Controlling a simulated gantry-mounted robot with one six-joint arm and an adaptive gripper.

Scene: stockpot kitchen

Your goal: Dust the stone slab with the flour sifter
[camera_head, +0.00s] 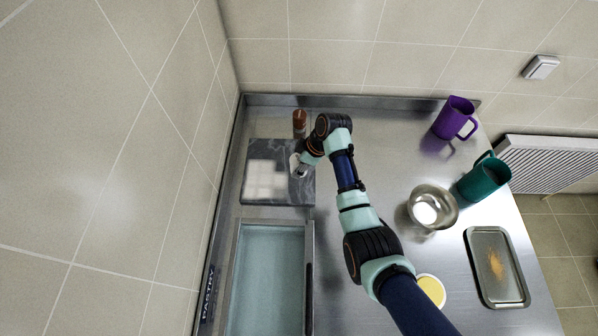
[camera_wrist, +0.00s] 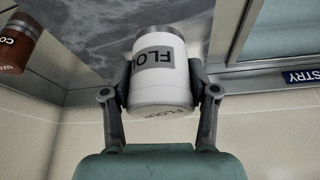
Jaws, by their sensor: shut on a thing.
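The grey marbled stone slab (camera_head: 256,190) lies flat on the steel counter at the back left; part of it also shows in the wrist view (camera_wrist: 85,30). My gripper (camera_head: 298,166) is over the slab's right part. In the wrist view my gripper (camera_wrist: 162,85) is shut on the flour sifter (camera_wrist: 160,92), a white can with a grey FLOUR label and a grey top part. Only a small white part of the sifter (camera_head: 295,160) shows in the head view.
A brown shaker (camera_head: 300,120) stands behind the slab. A blue-grey bin (camera_head: 272,275) is in front of it. To the right are a metal bowl (camera_head: 450,205), purple jug (camera_head: 452,118), green jug (camera_head: 480,180), metal tray (camera_head: 480,265) and yellow-filled bowl (camera_head: 432,288). A tiled wall is close at left.

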